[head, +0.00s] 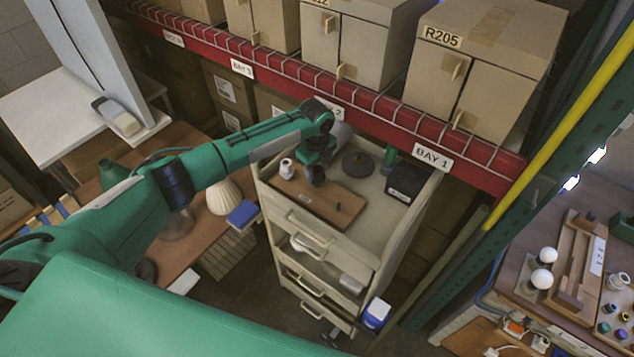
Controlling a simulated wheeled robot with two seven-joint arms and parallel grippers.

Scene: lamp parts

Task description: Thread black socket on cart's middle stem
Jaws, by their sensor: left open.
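My left gripper (317,174) is open and reaches down over the top of the cart (384,225), near the back end of a brown wooden board (330,203). A dark round base (358,165) stands on the cart top just right of the gripper; a short stem seems to rise from it. A white socket-like part (287,168) stands on the cart top left of the gripper. I cannot clearly make out a black socket on the cart; the gripper and wrist hide the area under them. My right gripper is not in view.
A red shelf beam (390,140) with cartons runs behind the cart. A wooden table with a cream lampshade (223,197) is at left. A bench (535,245) with bulbs is at right.

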